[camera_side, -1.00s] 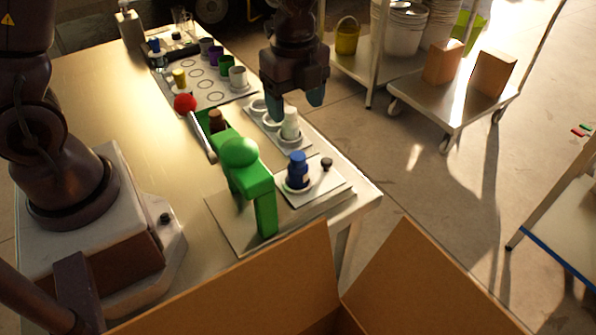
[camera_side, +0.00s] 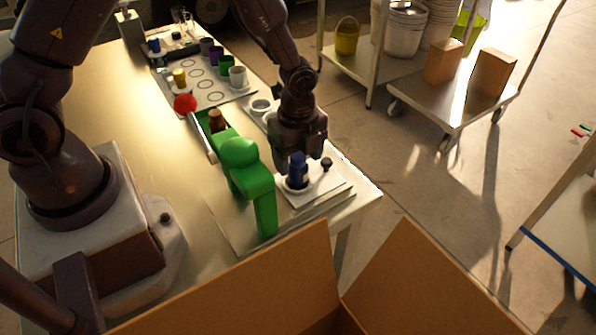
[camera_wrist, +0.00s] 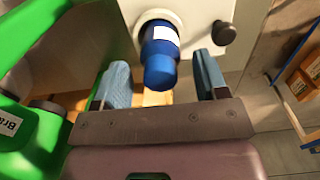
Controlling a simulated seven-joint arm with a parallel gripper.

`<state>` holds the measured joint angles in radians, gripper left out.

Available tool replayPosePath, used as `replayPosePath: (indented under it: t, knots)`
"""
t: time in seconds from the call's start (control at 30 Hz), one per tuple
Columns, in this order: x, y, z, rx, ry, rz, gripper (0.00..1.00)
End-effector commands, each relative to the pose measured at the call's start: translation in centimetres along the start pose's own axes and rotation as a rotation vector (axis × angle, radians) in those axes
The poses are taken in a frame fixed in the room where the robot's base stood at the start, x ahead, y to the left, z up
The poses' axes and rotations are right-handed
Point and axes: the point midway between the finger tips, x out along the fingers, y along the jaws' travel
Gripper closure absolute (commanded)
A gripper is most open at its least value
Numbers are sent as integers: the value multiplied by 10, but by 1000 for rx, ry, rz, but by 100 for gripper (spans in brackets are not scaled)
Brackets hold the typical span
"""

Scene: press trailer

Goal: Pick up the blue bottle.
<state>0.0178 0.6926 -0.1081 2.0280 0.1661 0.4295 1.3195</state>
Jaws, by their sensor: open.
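The blue bottle (camera_side: 297,175) stands upright on a white round seat on the pale plate (camera_side: 325,186) beside the green press (camera_side: 241,160). In the wrist view the bottle (camera_wrist: 159,58) has a white label and lies between and just ahead of the two blue fingertips. My gripper (camera_wrist: 163,80) is open, with a gap on each side of the bottle. In the side view my gripper (camera_side: 300,152) is right above and behind the bottle and hides its upper part. The fingers are not touching the bottle in the wrist view.
A dark knob (camera_side: 326,164) stands on the plate right of the bottle. The press lever with a red ball (camera_side: 184,103) is to the left. A tray of coloured cups (camera_side: 205,85) is at the back. An open cardboard box (camera_side: 250,290) is in front.

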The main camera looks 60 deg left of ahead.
Motion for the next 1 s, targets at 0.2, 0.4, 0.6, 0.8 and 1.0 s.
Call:
replayPosePath:
  t: [0.2,0.4,0.6,0.8,1.0]
  knots:
    - [0,0,0,0,0,-1,33]
    - [0,0,0,0,0,-1,79]
    - [0,0,0,0,0,-1,94]
    - [0,0,0,0,0,0,95]
    - [-23,-1,0,-1,1,-6,100]
